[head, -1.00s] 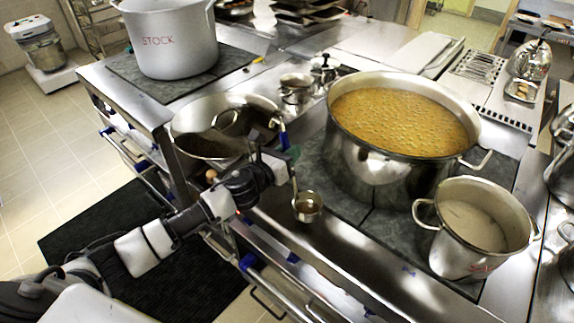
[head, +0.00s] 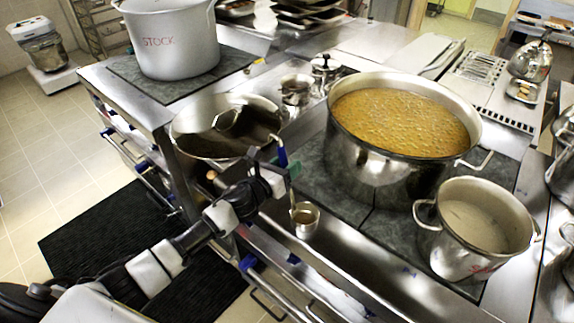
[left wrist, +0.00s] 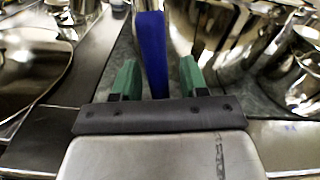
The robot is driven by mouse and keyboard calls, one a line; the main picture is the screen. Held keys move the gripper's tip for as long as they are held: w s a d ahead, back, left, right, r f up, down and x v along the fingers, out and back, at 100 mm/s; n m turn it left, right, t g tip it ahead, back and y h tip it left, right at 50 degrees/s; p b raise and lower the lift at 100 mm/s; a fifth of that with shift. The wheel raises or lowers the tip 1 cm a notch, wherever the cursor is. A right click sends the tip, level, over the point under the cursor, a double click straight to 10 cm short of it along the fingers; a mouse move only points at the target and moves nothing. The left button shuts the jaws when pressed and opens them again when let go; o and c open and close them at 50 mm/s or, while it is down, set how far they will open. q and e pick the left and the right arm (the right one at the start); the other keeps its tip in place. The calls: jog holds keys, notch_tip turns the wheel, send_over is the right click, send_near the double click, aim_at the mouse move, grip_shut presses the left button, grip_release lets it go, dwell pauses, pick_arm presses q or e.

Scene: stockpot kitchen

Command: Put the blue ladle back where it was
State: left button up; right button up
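The blue ladle has a blue grip (head: 282,156) and a steel bowl (head: 304,219) at its lower end. My left gripper (head: 287,172) is shut on its handle in the head view, with the ladle nearly upright and the bowl below. In the left wrist view the blue grip (left wrist: 152,52) stands between the green fingers (left wrist: 157,82); the bowl is hidden there. The bowl shows in front of the big soup pot (head: 350,157), over the steel front strip of the stove; I cannot tell whether it touches. My right gripper is not in view.
A wide steel pan (head: 190,150) stands just left of my gripper. A smaller pot (head: 455,250) with pale liquid stands at the right. The front rail (head: 262,278) runs below.

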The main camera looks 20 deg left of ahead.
pick_arm(q)
jog(key=shift+r, duration=0.1)
jog(key=b+v, duration=0.2)
jog(key=v, duration=1)
jog(key=shift+b, duration=0.4)
jog(key=shift+a, duration=0.1)
jog(key=s+a+f+n+g+y, duration=0.25)
jog(key=f+n, duration=0.35)
jog(key=f, duration=0.5)
jog(key=s+a+f+n+g+y, duration=0.2)
jog(key=s+f+n, duration=0.2)
jog(key=f+n, duration=0.45)
jog(key=s+a+f+n+g+y, duration=0.25)
jog(key=f+n, duration=0.25)
jog(key=f, duration=0.8)
jog(key=s+d+f+n+g, duration=0.3)
jog(key=s+f+n, duration=0.2)
jog(key=s, duration=0.6)
jog(key=s+d+f+n+g, duration=0.2)
jog(key=s+f+n, duration=0.3)
jog(key=s, duration=0.6)
jog(key=s+d+f+n+g+h, duration=0.1)
jog(key=s+d+f+n+g, duration=0.2)
jog(key=s+f, duration=0.6)
jog(key=shift+s+d+n+g, duration=0.35)
jog(key=shift+s+n+g, duration=0.05)
jog(key=shift+s+n, duration=0.8)
